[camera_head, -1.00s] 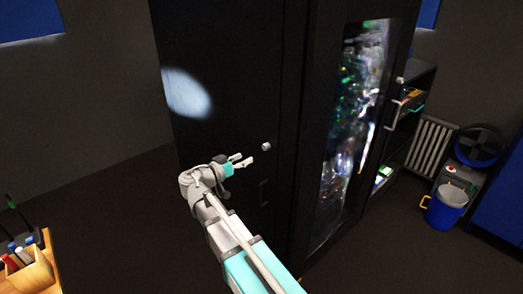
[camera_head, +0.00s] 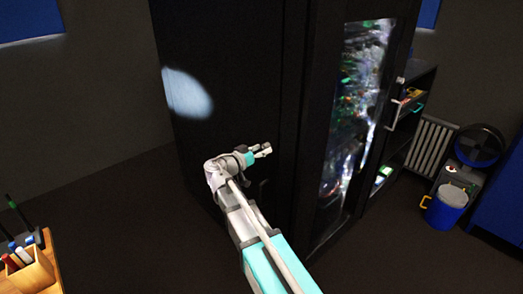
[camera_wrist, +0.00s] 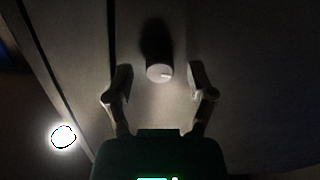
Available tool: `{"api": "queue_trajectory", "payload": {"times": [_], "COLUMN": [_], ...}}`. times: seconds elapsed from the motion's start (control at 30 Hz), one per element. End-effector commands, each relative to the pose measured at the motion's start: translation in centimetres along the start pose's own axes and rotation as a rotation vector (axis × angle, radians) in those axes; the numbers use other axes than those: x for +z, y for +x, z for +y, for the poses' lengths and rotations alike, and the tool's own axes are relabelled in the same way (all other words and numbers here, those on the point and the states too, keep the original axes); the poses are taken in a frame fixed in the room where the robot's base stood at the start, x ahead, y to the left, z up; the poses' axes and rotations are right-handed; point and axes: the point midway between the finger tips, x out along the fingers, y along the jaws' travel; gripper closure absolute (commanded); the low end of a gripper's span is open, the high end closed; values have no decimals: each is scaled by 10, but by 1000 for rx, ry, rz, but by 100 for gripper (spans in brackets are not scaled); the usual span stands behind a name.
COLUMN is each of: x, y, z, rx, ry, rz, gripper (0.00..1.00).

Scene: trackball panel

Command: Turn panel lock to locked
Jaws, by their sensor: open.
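The panel lock (camera_wrist: 159,73) is a small round pale knob on the dark panel (camera_wrist: 230,40), with a dark shadow above it. A short mark on its face points roughly to the right in the wrist view. My gripper (camera_wrist: 160,90) is open, its two fingers spread to the left and right of the knob. The knob sits between the fingers, a little beyond the tips, and no contact shows. In the head view my gripper (camera_head: 262,150) is close to the dark cabinet front (camera_head: 235,70) and covers the knob.
A glass door (camera_head: 355,120) with bright reflections is right of the panel. A shelf (camera_head: 408,115), a radiator (camera_head: 430,145) and a blue bucket (camera_head: 446,206) stand further right. A wooden box of pens (camera_head: 30,270) is at the lower left. Floor left of the cabinet is clear.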

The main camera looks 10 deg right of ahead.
Motion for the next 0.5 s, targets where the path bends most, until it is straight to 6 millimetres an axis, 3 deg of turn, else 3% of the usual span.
{"api": "queue_trajectory", "payload": {"times": [0.13, 0.5], "x": [0, 0], "y": [0, 0], "z": [0, 0], "rx": [0, 0], "ry": [0, 0], "rz": [0, 0], "gripper": [32, 100]}}
